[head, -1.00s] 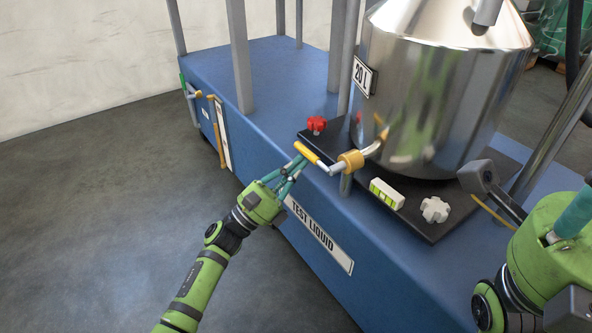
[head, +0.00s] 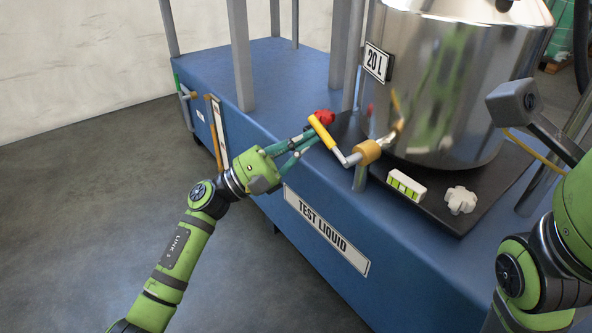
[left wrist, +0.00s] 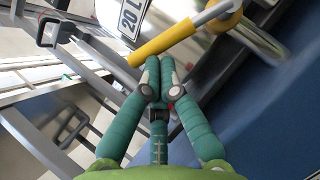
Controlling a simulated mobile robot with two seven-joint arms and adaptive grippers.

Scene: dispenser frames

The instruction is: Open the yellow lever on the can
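The yellow lever (head: 322,132) sits on the bent metal spout with a brass-coloured valve (head: 367,152) at the lower front of the shiny metal can (head: 440,90). My left gripper (head: 314,138) has its teal fingertips right at the lever, on its left side. In the left wrist view the yellow lever (left wrist: 165,38) lies just beyond the fingertips (left wrist: 158,75), which are drawn together with nothing seen between them. Whether they touch the lever I cannot tell. My right arm shows at the right edge; its gripper is out of view.
A red knob (head: 325,116) sits close behind the lever. A level (head: 406,186) and a white knob (head: 461,200) are on the black plate right of the spout. The blue base (head: 270,85) bears grey posts. Floor to the left is clear.

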